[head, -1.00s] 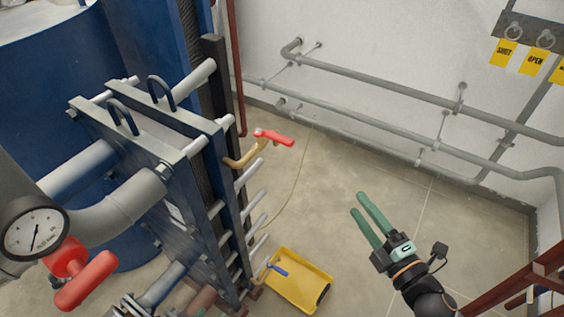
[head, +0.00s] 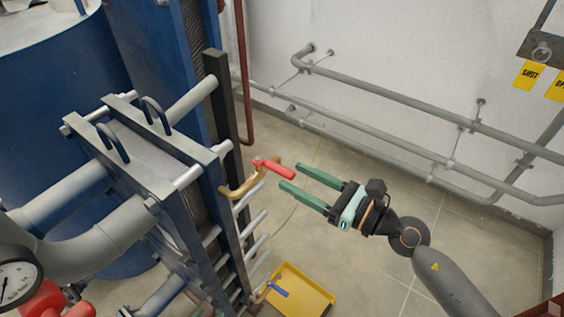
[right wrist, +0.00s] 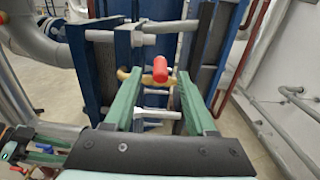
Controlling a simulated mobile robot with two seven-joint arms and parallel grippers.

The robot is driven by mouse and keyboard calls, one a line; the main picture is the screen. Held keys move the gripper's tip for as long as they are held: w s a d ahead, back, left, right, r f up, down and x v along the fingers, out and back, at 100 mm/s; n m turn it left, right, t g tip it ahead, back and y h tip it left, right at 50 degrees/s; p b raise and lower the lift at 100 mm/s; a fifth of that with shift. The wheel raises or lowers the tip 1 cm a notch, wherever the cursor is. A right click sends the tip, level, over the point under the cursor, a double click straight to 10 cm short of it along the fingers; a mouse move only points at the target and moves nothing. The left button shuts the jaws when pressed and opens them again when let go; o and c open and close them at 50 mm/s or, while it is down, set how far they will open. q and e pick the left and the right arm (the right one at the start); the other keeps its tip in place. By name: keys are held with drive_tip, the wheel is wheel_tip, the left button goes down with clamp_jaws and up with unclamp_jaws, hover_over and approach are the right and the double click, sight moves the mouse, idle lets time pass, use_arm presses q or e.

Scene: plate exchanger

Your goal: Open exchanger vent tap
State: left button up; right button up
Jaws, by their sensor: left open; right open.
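The vent tap is a red lever (head: 275,169) on a bent brass pipe (head: 238,190) at the side of the blue plate exchanger (head: 185,215). The lever points right, away from the plates. My right gripper (head: 290,176) is open, its green fingertips close to the lever's free end. In the right wrist view the rounded red lever end (right wrist: 160,70) shows between the two fingers (right wrist: 160,86); I cannot tell whether they touch it. My left gripper (right wrist: 35,150) shows only partly at the lower left of that view and is not in the head view.
A yellow tray (head: 312,303) with a blue-handled tap (head: 278,289) above it is on the floor below. Several steel rods stick out under the brass pipe. Grey wall pipes (head: 400,117) run behind. A gauge (head: 17,282) and red valve handle (head: 45,302) are lower left.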

sight(273, 167)
drive_tip(key=shift+x, duration=2.3)
drive_tip(key=shift+d, duration=0.1)
clamp_jaws()
